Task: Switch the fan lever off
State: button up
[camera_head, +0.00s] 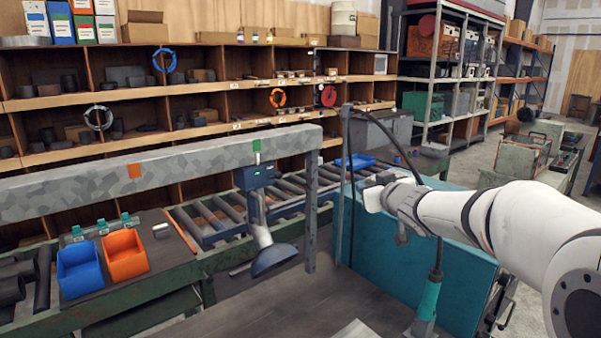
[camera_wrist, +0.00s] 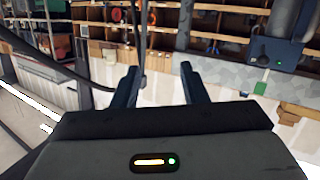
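A dark blue box (camera_head: 254,177) with a small green light hangs from the front of the grey beam (camera_head: 190,165). A grey arm with a hood (camera_head: 274,260) hangs below it. The box also shows at the upper right of the wrist view (camera_wrist: 275,48). My gripper (camera_head: 374,193) is right of the box and apart from it. In the wrist view its two fingers (camera_wrist: 160,78) are spread and empty.
A grey post (camera_head: 311,205) holds the beam's right end. A teal panel (camera_head: 410,240) and a thin pole with a cable (camera_head: 345,180) stand near my arm. A roller conveyor (camera_head: 215,215) and blue and orange bins (camera_head: 125,254) lie behind and left.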

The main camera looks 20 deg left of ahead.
jog(key=a+n+g+y, duration=0.3)
jog(key=a+n+y, duration=0.15)
jog(key=a, duration=0.75)
jog(key=n+g+y, duration=0.2)
jog(key=g+y, duration=0.1)
send_near(277, 176)
jog(key=w+a, duration=0.3)
jog(key=p+x, duration=0.1)
jog(key=x, duration=0.1)
jog(key=p+x, duration=0.1)
jog(key=x, duration=0.2)
jog(key=p+x, duration=0.1)
jog(key=x, duration=0.2)
jog(key=shift+s+a+f+p, duration=0.1)
jog(key=shift+s+f+p, duration=0.1)
jog(key=shift+f+p, duration=0.2)
jog(key=shift+c, duration=0.5)
